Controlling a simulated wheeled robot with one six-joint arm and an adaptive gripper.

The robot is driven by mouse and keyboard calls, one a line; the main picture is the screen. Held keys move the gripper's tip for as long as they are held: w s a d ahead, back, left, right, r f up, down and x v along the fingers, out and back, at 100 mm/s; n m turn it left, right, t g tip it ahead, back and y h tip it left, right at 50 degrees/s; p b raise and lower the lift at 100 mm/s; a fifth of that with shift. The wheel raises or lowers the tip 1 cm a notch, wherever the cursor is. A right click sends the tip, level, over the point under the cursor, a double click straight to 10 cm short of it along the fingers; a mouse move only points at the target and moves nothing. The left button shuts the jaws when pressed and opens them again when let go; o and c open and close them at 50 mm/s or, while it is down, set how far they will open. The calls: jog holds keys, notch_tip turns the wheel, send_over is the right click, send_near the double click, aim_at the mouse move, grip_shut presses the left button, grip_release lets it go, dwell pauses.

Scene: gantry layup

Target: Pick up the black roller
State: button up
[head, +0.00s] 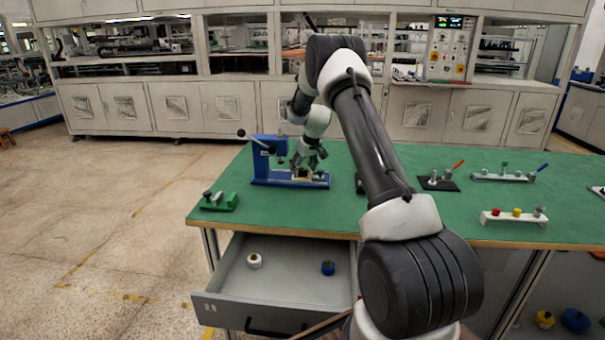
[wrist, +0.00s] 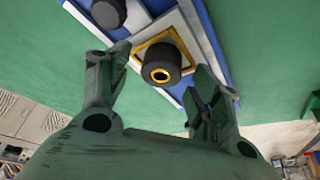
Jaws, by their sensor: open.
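The black roller (wrist: 163,63) shows in the wrist view, with a gold ring around the hole in its end. It stands at a yellow square frame (wrist: 148,43) on a white plate of the blue press (head: 268,150). My gripper (wrist: 168,76) is open, with one finger to each side of the roller and a gap on both sides; neither finger visibly touches it. In the head view my gripper (head: 309,155) hangs over the press base (head: 262,181), and the roller is too small and covered there to make out.
A dark round part (wrist: 107,12) of the press is close to my left finger. The green table (head: 350,214) holds a green fixture (head: 221,202), a black lever plate (head: 438,184) and a white peg rack (head: 513,219). An open drawer (head: 290,290) holds a white and a blue roll.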

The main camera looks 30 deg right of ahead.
jog(key=shift+c, duration=0.3)
jog(key=c, duration=1.1)
jog(key=shift+o, duration=0.2)
jog(key=shift+r, duration=0.1)
